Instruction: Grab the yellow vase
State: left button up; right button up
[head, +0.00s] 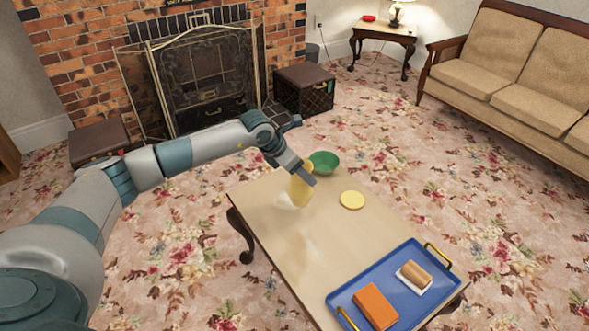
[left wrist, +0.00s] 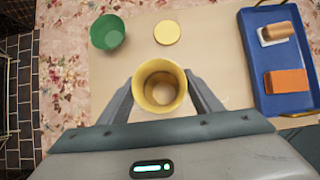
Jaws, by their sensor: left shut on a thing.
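The yellow vase (head: 300,191) is at the far left part of the low wooden table (head: 270,215) in the head view. My left gripper (head: 303,176) reaches down to it from the left and is shut on it. In the left wrist view the vase (left wrist: 160,86) shows its round open mouth from above, between the two fingers of my left gripper (left wrist: 160,98). The vase looks upright. I cannot tell whether its base touches the table. My right gripper is not in view.
A green bowl (head: 324,162) and a round yellow disc (head: 352,200) are on the table near the vase. A blue tray (head: 345,296) holds an orange block (head: 376,306) and a brown roll on a white piece (head: 415,275). A sofa (head: 520,75) stands at right.

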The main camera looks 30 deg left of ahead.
pick_arm(q)
jog(key=shift+s+d+r, duration=0.6)
jog(key=shift+d+r, duration=0.05)
jog(key=shift+d, duration=0.15)
